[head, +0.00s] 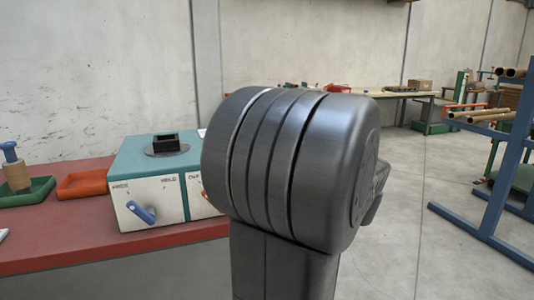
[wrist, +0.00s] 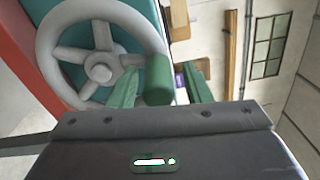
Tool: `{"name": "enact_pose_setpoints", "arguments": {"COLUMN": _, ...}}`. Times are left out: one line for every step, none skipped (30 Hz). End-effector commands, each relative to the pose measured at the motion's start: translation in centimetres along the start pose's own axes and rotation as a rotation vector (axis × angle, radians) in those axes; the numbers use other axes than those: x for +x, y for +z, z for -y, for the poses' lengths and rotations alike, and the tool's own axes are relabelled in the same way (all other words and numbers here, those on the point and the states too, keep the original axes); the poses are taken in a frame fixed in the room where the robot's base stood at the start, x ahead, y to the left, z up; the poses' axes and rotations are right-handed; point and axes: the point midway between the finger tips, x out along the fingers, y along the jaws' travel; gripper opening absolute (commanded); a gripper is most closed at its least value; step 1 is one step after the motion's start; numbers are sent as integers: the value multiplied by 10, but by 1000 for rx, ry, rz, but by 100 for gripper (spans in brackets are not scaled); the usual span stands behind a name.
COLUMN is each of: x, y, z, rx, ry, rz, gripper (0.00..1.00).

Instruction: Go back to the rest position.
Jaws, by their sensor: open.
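In the wrist view my gripper (wrist: 163,82) is open, with one green finger on each side. A dark green handle knob (wrist: 158,70) shows between the fingers, close to the left one; I cannot tell whether they touch. The knob belongs to a grey spoked handwheel (wrist: 100,72) at the left, in front of a teal surface. In the head view my own dark arm fills the middle, and the gripper and handwheel do not show there. The winder box (head: 155,180), with teal top and white front, stands left of my arm.
The box stands on a red bench (head: 75,237). An orange tray (head: 83,186) and a green tray (head: 35,192) holding a blue-topped spool lie to its left. A blue rack (head: 500,170) stands at the right. Open grey floor (head: 410,250) lies between my arm and the rack.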

Motion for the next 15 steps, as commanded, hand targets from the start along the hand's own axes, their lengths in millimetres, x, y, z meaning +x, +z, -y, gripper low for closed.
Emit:
{"name": "enact_pose_setpoints", "arguments": {"x": 0, "y": -2, "z": 5, "rx": 28, "ry": 1, "rz": -2, "gripper": 44}}
{"name": "enact_pose_setpoints", "arguments": {"x": 0, "y": -3, "z": 5, "rx": 43, "ry": 2, "rz": -1, "gripper": 44}}
{"name": "enact_pose_setpoints", "arguments": {"x": 0, "y": -4, "z": 5, "rx": 63, "ry": 2, "rz": -1, "gripper": 44}}
{"name": "enact_pose_setpoints", "arguments": {"x": 0, "y": -5, "z": 5, "rx": 78, "ry": 2, "rz": -1, "gripper": 44}}
{"name": "enact_pose_setpoints", "arguments": {"x": 0, "y": -6, "z": 4, "rx": 94, "ry": 2, "rz": -1, "gripper": 44}}
{"name": "enact_pose_setpoints", "arguments": {"x": 0, "y": -8, "z": 4, "rx": 115, "ry": 2, "rz": -1, "gripper": 44}}
{"name": "enact_pose_setpoints", "arguments": {"x": 0, "y": -8, "z": 4, "rx": 129, "ry": 2, "rz": -1, "gripper": 44}}
{"name": "enact_pose_setpoints", "arguments": {"x": 0, "y": -9, "z": 4, "rx": 144, "ry": 2, "rz": -1, "gripper": 44}}
{"name": "enact_pose_setpoints", "arguments": {"x": 0, "y": -11, "z": 3, "rx": 165, "ry": 2, "rz": 0, "gripper": 44}}
{"name": "enact_pose_setpoints", "arguments": {"x": 0, "y": -12, "z": 3, "rx": 181, "ry": 2, "rz": -1, "gripper": 44}}
{"name": "enact_pose_setpoints", "arguments": {"x": 0, "y": -13, "z": 3, "rx": 196, "ry": 1, "rz": -1, "gripper": 44}}
{"name": "enact_pose_setpoints", "arguments": {"x": 0, "y": -15, "z": 3, "rx": 216, "ry": 1, "rz": -2, "gripper": 44}}
{"name": "enact_pose_setpoints", "arguments": {"x": 0, "y": -16, "z": 2, "rx": 231, "ry": 2, "rz": -2, "gripper": 44}}
{"name": "enact_pose_setpoints", "arguments": {"x": 0, "y": -17, "z": 2, "rx": 247, "ry": 2, "rz": -1, "gripper": 44}}
{"name": "enact_pose_setpoints", "arguments": {"x": 0, "y": -18, "z": 2, "rx": 267, "ry": 2, "rz": -1, "gripper": 44}}
